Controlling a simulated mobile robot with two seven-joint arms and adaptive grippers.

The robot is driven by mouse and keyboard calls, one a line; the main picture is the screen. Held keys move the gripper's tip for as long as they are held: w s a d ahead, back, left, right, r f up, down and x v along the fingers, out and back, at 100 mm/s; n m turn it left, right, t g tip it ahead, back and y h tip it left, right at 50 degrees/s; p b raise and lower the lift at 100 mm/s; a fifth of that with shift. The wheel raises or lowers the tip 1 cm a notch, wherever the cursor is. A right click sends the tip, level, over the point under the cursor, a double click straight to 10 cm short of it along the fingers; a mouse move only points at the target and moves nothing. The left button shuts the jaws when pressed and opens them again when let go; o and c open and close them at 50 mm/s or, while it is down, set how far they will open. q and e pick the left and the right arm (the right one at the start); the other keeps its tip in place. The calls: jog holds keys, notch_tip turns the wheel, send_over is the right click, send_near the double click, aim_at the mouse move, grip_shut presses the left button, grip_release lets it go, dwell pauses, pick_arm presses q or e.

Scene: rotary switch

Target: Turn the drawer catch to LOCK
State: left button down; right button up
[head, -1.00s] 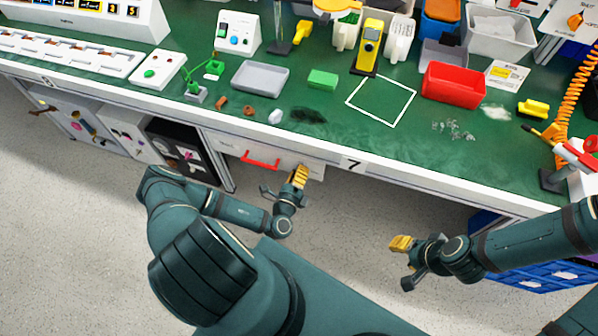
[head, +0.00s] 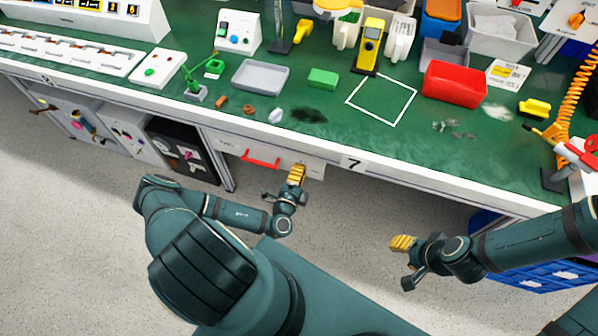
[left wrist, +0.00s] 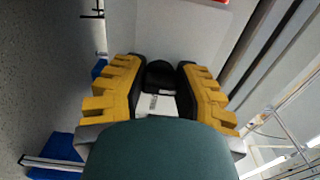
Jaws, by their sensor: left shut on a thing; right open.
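The drawer (head: 228,143) is a pale front with a red handle (head: 262,160), under the bench's front edge. My left gripper (head: 296,174) is at the right part of this front. In the left wrist view, its yellow fingers with black pads are shut on a black catch knob (left wrist: 160,70), one finger on each side. A pale label with small dark marks (left wrist: 154,101) shows below the knob, partly covered. The knob is hidden in the head view, and I cannot read which position it points to. My right gripper (head: 402,243) is open and empty, away from the bench to the right.
The green bench top (head: 330,145) carries a grey tray (head: 260,78), a red bin (head: 454,84) and a yellow meter (head: 370,46). A dark cabinet (head: 185,150) stands left of the drawer. Blue crates (head: 535,275) are at the lower right.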

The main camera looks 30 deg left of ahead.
pick_arm(q)
jog(key=shift+r, duration=0.1)
jog(key=c, duration=0.7)
grip_release()
jog(key=shift+o, duration=0.2)
jog(key=v, duration=1.2)
